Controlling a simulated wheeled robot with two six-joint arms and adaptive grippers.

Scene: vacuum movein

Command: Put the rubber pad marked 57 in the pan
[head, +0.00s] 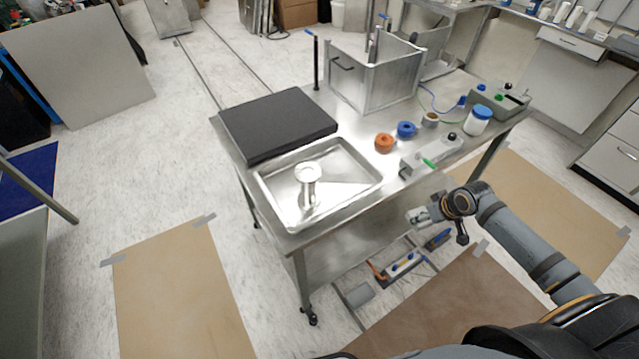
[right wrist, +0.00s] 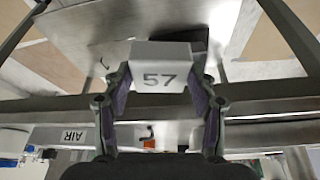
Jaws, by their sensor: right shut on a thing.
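The rubber pad marked 57 (right wrist: 163,62) is a light grey block, number facing the camera, in the right wrist view. My right gripper (right wrist: 163,84) is shut on it, with a finger on each side. In the head view my right gripper (head: 425,214) is beside the near right edge of the steel table, apart from the pan, and the pad's marking cannot be read. The pan (head: 349,163) is a shallow rectangular metal tray on the table's near left part. A metal spool-shaped piece (head: 308,183) stands in it. My left gripper is not in view.
The steel table (head: 352,133) also carries a black slab (head: 277,122), an open metal box (head: 371,82), orange (head: 384,142) and blue (head: 406,129) rolls, a white jar (head: 478,120) and a grey control box (head: 432,155). A lower shelf (head: 345,248) lies underneath.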

